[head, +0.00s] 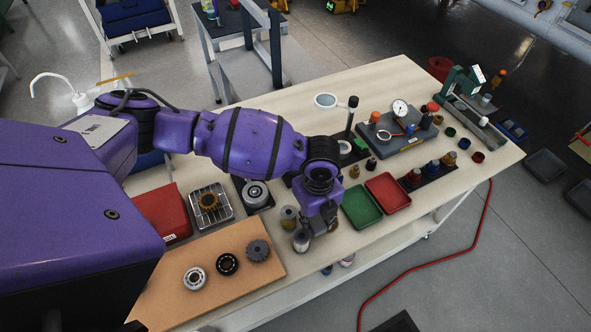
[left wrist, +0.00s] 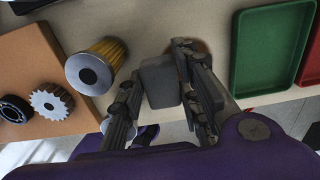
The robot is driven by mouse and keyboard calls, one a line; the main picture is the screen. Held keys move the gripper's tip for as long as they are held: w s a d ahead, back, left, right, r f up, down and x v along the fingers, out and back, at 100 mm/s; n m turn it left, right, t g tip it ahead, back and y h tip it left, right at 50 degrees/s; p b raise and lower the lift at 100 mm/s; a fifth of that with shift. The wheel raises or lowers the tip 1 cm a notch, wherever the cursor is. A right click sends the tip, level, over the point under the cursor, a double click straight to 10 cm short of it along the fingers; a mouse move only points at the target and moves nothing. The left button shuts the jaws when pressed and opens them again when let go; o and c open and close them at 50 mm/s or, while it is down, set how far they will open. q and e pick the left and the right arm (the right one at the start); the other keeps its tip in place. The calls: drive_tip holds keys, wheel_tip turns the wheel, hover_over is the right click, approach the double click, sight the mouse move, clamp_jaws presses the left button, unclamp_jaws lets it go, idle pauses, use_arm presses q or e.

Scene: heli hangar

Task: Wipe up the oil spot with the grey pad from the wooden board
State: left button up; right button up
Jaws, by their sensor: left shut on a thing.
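My left gripper (head: 318,222) is low over the front edge of the workbench, right of the wooden board (head: 180,305). In the left wrist view, my left gripper (left wrist: 156,88) is shut on the grey pad (left wrist: 158,72), a small dark-grey block between its fingers. The pad is off the board, over the pale bench top; I cannot tell whether it touches the bench. A brownish patch (left wrist: 203,46) shows partly behind the right-hand finger and may be the oil spot. In the head view the arm hides the pad. My right gripper is not seen.
A yellow-pleated filter (left wrist: 95,66) stands close left of the gripper. The board carries a gear (head: 258,250) and two bearings. Green (head: 362,206) and red (head: 388,193) trays lie to the right. A gauge stand (head: 395,135) and small bottles crowd the bench behind.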

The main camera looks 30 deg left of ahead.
use_arm(q)
drive_tip(key=shift+f, duration=0.8)
drive_tip(key=shift+w+d, duration=0.1)
drive_tip(key=shift+w, duration=0.05)
